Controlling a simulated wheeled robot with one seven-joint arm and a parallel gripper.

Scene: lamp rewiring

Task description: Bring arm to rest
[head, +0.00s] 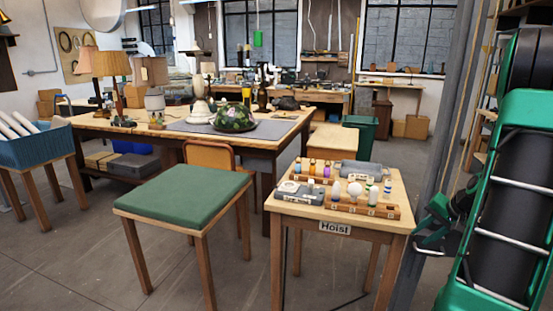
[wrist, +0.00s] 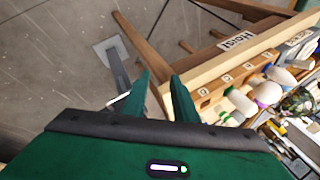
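My gripper (wrist: 161,80) shows in the wrist view as two dark green fingers with a gap between them. Nothing is held between them. In the head view, the green and black end of my arm (head: 432,228) is at the right, beside the small wooden table (head: 290,207) labelled "Hoist". In the wrist view, the edge of that table (wrist: 205,75) lies just beyond and to the right of the fingers. Whether the fingers touch the table cannot be told.
The small table carries bulbs in a wooden rack (head: 362,205), small bottles and grey boxes. A green-topped stool (head: 185,193) stands to its left. A large workbench (head: 150,130) with lamps and a patterned shade (head: 233,118) is behind. Floor (head: 80,260) is clear at front left.

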